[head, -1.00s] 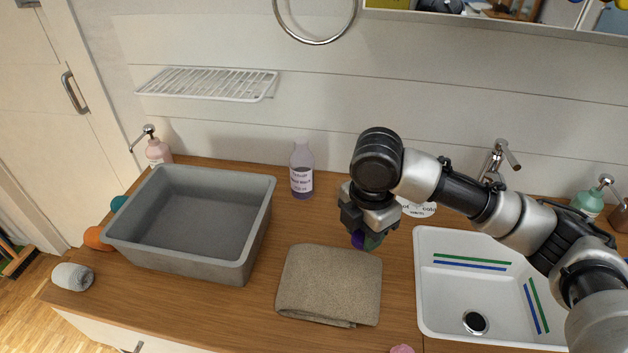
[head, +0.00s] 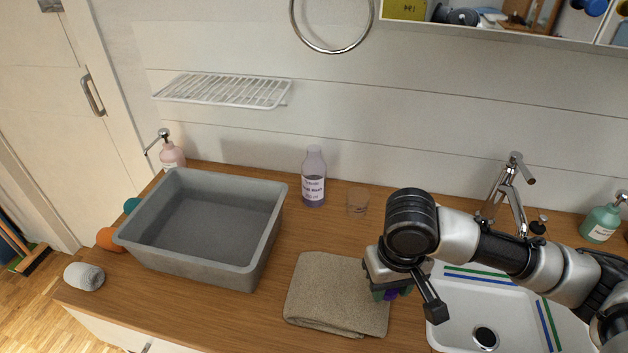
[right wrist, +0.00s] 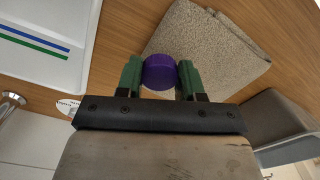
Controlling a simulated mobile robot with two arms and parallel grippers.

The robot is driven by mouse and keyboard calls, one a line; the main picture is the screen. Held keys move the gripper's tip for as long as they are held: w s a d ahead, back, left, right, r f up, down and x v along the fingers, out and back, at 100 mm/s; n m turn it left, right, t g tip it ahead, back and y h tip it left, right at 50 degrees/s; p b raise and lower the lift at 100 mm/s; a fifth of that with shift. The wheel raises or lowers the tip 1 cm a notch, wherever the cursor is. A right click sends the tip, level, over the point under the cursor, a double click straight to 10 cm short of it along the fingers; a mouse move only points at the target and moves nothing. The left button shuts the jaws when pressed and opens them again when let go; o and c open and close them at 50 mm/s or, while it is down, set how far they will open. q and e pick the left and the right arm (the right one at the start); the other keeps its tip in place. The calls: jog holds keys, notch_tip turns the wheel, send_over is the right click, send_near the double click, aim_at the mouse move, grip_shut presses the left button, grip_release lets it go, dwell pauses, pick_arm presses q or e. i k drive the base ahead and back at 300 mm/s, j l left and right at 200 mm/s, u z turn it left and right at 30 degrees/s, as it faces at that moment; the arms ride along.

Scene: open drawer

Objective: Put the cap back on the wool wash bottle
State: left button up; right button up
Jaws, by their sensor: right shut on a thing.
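The wool wash bottle (head: 313,178) stands upright and uncapped at the back of the counter, right of the grey basin. It is translucent and pale purple with a white label. My right gripper (head: 391,292) is over the right edge of the folded towel, in front of and to the right of the bottle. In the right wrist view the right gripper (right wrist: 160,75) is shut on the purple cap (right wrist: 160,72), held between green fingers. In the head view the cap (head: 391,295) is mostly hidden under the gripper. My left gripper is not in view.
The grey basin (head: 265,245) stands left, the folded towel (head: 330,295) at the front. A clear glass (head: 357,201) is just right of the bottle. The white sink (head: 455,335) and the tap (head: 510,195) are at the right. A wire shelf (head: 225,90) hangs above the basin.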

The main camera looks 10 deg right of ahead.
aim_at(313, 169)
jog(key=k+l+z, duration=0.15)
jog(key=k+l, duration=0.25)
jog(key=k+l+z, duration=0.15)
jog(key=k+l, duration=0.2)
jog(key=l, duration=0.15)
jog(key=k+l+z, duration=0.2)
jog(key=k+l, duration=0.15)
jog(key=l, duration=0.15)
